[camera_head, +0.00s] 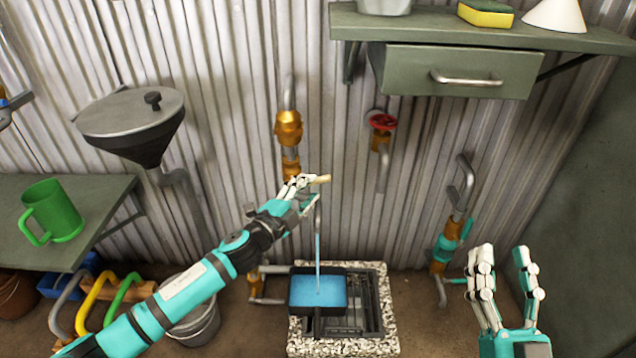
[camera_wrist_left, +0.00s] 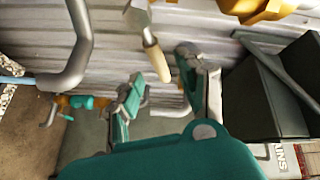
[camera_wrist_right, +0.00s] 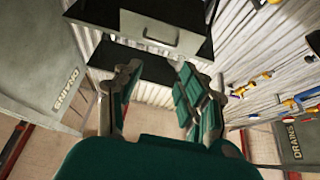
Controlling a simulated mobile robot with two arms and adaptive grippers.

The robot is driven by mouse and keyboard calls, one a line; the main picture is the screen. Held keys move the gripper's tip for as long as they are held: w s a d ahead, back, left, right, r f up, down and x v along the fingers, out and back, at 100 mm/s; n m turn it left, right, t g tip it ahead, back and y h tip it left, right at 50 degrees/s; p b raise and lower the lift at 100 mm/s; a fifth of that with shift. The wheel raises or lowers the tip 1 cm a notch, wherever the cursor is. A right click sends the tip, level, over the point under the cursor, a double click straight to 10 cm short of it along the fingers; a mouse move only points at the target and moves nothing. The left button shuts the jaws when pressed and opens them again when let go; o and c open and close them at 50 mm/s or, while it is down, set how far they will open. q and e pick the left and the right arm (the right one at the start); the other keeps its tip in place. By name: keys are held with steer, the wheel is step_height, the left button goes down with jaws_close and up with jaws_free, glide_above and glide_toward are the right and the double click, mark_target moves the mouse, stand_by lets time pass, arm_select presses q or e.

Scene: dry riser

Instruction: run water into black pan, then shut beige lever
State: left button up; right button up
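The black pan (camera_head: 318,308) stands on the drain grate under the spout, with blue water in it. A thin blue water stream (camera_head: 317,250) runs down into it. The beige lever (camera_head: 321,179) sticks out to the right below the brass valve; it also shows in the left wrist view (camera_wrist_left: 157,62). My left gripper (camera_head: 301,190) is at the lever, and in its wrist view the fingers (camera_wrist_left: 165,95) are spread apart with the lever's end near the gap. I cannot tell if they touch. My right gripper (camera_head: 505,268) is open and empty at the lower right.
A stone-rimmed drain (camera_head: 374,345) surrounds the pan. A red-wheel valve (camera_head: 381,122) and a teal-handled pipe (camera_head: 447,245) are to the right. A drawer shelf (camera_head: 460,72) hangs above. A grey bucket (camera_head: 195,310), a funnel (camera_head: 135,115) and a green mug (camera_head: 50,212) are left.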

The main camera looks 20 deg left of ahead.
mark_target(315, 183)
arm_select(q)
steer(key=shift+b+x, duration=0.35)
steer(key=shift+x, duration=2.05)
arm_select(e)
steer(key=shift+s+d+r+t+y, duration=0.1)
steer(key=shift+s+r+t+y, duration=0.05)
steer(key=shift+s+r+t, duration=0.6)
steer(key=shift+s+r+t+y, duration=0.15)
steer(key=shift+s+r+t, duration=0.3)
steer(key=shift+r+t, duration=0.35)
steer(key=shift+r, duration=0.1)
arm_select(q)
jaws_close()
